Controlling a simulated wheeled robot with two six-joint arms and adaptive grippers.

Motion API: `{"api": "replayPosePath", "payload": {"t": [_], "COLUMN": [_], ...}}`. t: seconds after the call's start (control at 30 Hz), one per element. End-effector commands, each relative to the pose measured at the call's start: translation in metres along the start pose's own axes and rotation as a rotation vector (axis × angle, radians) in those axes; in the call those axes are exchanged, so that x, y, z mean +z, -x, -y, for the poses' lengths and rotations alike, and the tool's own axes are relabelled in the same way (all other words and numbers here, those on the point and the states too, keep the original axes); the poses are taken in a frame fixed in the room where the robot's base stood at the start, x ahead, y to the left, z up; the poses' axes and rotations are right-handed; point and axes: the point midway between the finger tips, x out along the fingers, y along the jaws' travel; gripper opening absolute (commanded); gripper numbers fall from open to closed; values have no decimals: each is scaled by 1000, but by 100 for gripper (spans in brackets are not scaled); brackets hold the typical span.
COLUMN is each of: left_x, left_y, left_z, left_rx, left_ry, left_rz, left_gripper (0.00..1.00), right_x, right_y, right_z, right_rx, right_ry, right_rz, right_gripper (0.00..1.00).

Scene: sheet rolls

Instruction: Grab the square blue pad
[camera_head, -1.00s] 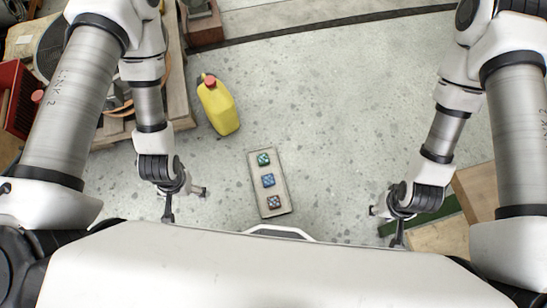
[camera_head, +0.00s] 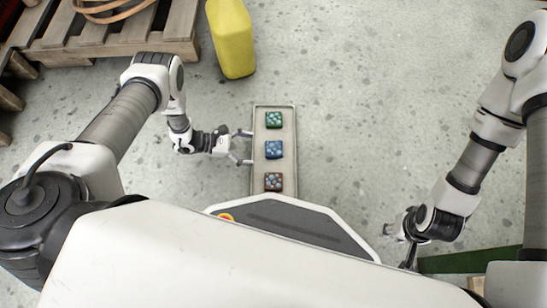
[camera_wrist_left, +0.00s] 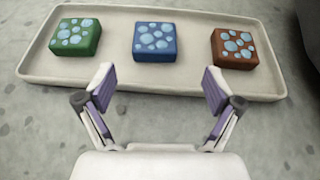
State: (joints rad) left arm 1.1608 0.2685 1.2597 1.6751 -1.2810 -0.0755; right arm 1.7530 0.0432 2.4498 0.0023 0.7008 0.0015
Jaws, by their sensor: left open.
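The square blue pad (camera_head: 274,150) has pale blue spots and sits in the middle of a long shallow tray (camera_head: 260,108). In the left wrist view the blue pad (camera_wrist_left: 155,42) lies straight ahead, just beyond the fingertips. My left gripper (camera_head: 243,147) is open and empty at the tray's left edge, level with the blue pad and apart from it. Its two fingers (camera_wrist_left: 158,88) are spread in the left wrist view. My right gripper (camera_head: 398,243) hangs at the lower right, far from the tray; its fingers are too small to judge.
A green pad (camera_head: 274,119) and a red-brown pad (camera_head: 273,182) sit on either side of the blue pad in the tray. A yellow jug (camera_head: 231,38) and a wooden pallet (camera_head: 110,42) stand at the back left. The floor right of the tray is clear.

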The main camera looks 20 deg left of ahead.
Motion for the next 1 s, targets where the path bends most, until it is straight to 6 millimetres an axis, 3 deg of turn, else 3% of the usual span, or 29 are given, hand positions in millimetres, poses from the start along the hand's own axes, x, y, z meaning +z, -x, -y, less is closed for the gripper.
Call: {"api": "replayPosePath", "payload": {"t": [0.5,0.73,0.9,0.93,1.0], "left_x": [7,10,10,10,10], "left_y": [-75,-76,-76,-76,-76], "left_z": [-7,-7,-7,-7,-7], "left_rx": [9,11,11,11,11], "left_ry": [-1,0,0,0,0], "left_rz": [12,11,10,10,10], "left_gripper": [92,92,31,25,25], "right_x": [-3,-3,-3,-3,-3], "right_y": [-42,-39,-39,-39,-39], "right_z": [-1,-1,-1,-1,-1], "right_rx": [1,1,1,1,1], "right_ry": [-7,-6,-6,-6,-6], "right_rz": [-8,-9,-9,-9,-9], "right_gripper": [40,40,40,40,40]}}
